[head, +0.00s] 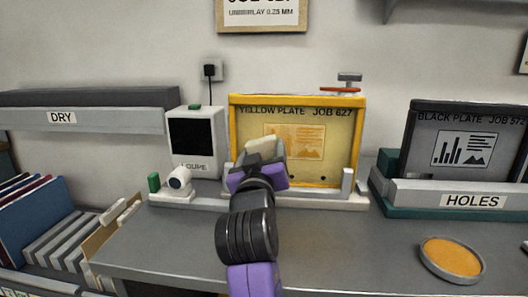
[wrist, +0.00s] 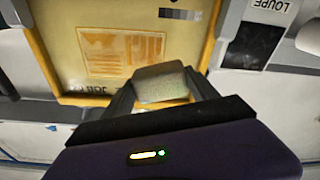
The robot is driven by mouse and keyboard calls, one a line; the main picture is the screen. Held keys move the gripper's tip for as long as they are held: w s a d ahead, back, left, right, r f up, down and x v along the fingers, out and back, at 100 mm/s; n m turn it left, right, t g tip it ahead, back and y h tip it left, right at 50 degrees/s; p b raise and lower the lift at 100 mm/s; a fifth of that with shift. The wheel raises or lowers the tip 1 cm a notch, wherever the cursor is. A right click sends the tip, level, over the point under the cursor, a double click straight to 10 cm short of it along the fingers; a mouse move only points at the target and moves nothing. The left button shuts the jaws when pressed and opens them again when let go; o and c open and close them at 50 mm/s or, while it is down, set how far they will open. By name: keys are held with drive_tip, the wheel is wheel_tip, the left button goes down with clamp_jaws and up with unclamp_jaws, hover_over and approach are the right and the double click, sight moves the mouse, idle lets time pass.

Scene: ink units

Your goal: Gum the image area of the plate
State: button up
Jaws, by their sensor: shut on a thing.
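The yellow plate (head: 248,125), marked YELLOW PLATE JOB 627, stands upright in an orange frame. Its image area (head: 295,142), a paler rectangle with orange shapes, is near the plate's middle; it also shows in the wrist view (wrist: 122,50). My gripper (head: 260,163) is in front of the plate's lower left part. It is shut on a pale beige pad (wrist: 162,84), which hides part of the plate. The pad is beside the image area's edge; I cannot tell whether it touches the plate. A round dish (head: 427,264) with an orange-brown surface inside sits at the right.
The LOUPE box (head: 207,163) and a small white device stand left of the plate. A black plate (head: 433,115) stands at the right behind the HOLES ledge (head: 420,197). A red-and-grey tool lies on top of the frame.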

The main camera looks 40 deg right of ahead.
drive_tip(key=shift+s+a, duration=0.2)
drive_tip(key=shift+b+v, duration=0.35)
drive_tip(key=shift+v, duration=1.15)
